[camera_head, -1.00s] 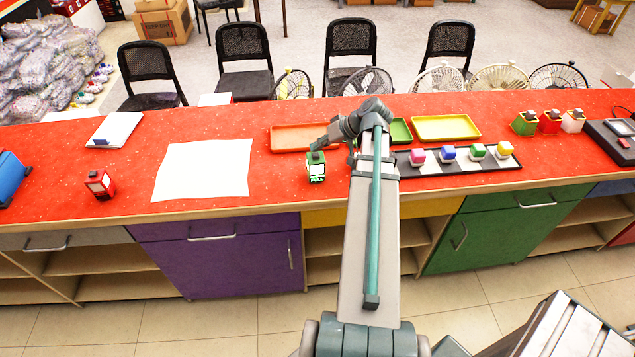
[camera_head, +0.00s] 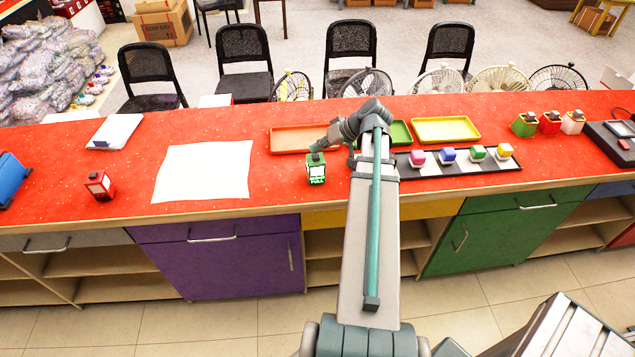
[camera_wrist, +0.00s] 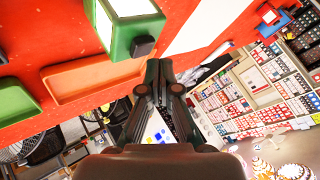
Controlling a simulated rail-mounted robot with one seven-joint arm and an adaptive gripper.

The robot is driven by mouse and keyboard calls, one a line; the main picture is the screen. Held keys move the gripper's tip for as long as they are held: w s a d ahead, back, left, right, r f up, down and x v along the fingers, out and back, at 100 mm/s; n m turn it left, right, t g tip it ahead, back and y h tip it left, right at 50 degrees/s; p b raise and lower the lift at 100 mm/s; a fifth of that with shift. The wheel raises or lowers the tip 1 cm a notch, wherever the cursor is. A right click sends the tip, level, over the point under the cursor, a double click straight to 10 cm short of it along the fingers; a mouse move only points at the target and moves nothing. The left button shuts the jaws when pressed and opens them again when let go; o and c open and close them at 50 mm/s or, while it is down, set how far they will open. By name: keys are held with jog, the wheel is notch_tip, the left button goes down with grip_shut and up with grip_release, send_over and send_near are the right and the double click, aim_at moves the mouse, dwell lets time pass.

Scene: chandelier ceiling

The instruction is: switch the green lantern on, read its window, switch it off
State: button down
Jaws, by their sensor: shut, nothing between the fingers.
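The green lantern (camera_head: 316,174) stands upright on the red counter, left of my arm. Its front shows a pale window and, below it, a green strip with small light marks too small to read surely. In the wrist view the lantern (camera_wrist: 122,38) is at the top, cut off by the edge, with a bright white pane and a dark square button (camera_wrist: 143,46) on its green face. My gripper (camera_head: 318,148) is shut and empty just above the lantern's top. Its fingers (camera_wrist: 159,68) lie close below the button in the wrist view; I cannot tell whether they touch.
An orange tray (camera_head: 290,139) lies behind the lantern, and a white sheet (camera_head: 203,171) to its left. A red lantern (camera_head: 100,186) stands farther left. Colored blocks sit on a checkered board (camera_head: 463,158) at right. Green, red and white lanterns (camera_head: 549,122) stand at the back right.

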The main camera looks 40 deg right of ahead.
aim_at(318, 156)
jog(key=shift+f, duration=0.15)
jog(key=shift+f+b, duration=0.3)
jog(key=shift+b, duration=0.1)
jog(key=shift+f, duration=0.25)
dwell(0.6)
jog(key=shift+r, duration=0.7)
jog(key=shift+r, duration=0.15)
jog(key=shift+r+p, duration=1.7)
jog(key=shift+r, duration=1.2)
